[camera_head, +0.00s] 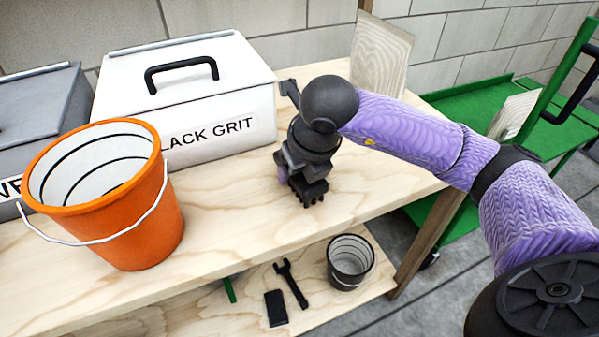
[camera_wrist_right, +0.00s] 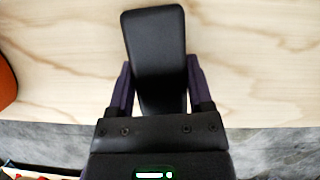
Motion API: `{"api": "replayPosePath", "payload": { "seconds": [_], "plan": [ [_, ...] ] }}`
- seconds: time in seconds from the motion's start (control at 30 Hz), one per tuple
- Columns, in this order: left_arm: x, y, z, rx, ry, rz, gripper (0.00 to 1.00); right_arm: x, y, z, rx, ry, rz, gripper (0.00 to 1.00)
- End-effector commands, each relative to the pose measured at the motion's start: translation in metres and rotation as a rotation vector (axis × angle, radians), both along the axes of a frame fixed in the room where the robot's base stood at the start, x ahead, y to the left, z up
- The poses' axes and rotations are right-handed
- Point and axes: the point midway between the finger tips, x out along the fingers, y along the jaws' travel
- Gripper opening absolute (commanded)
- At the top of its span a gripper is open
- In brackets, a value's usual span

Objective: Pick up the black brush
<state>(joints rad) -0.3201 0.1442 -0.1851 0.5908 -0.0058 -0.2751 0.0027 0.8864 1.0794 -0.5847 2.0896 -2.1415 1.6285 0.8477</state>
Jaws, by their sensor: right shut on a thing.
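The black brush (camera_head: 308,190) is near the right part of the wooden table, in front of the white box. Its bristles point down at the tabletop; I cannot tell whether they touch it. My right gripper (camera_head: 290,171) reaches down from above and is shut on the brush. In the right wrist view the brush's smooth black body (camera_wrist_right: 157,45) sits between the two purple fingers and sticks out past their tips. The fingers hide part of the brush. My left gripper is not in view.
An orange bucket (camera_head: 165,225) stands at the left. A white box (camera_head: 240,110) marked "LACK GRIT" is behind, beside a grey box (camera_head: 40,115). A wooden board (camera_head: 380,55) stands at the back. A dark bucket (camera_head: 350,262) and a wrench (camera_head: 290,283) are on the lower shelf.

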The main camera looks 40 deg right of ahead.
Motion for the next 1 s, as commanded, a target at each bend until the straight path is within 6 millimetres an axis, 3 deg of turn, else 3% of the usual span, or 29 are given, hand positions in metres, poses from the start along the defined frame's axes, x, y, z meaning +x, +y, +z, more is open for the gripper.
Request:
{"api": "replayPosePath", "payload": {
  "seconds": [0.27, 0.37, 0.53, 0.7, 1.0],
  "plan": [
    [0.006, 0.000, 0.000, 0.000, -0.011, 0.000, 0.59, 0.000, 0.000, 0.003, 0.000, -0.001, 0.000, 0.04],
    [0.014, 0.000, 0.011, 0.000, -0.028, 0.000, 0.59, 0.000, 0.000, 0.023, 0.000, -0.006, -0.001, 0.04],
    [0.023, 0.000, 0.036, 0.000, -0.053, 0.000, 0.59, 0.000, 0.000, 0.075, 0.002, -0.009, 0.000, 0.04],
    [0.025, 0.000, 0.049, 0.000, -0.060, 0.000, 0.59, 0.000, 0.000, 0.103, 0.001, -0.004, -0.001, 0.04],
    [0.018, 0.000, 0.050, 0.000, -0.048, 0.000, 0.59, 0.000, 0.000, 0.105, 0.000, 0.000, 0.000, 0.04]
  ]
}}
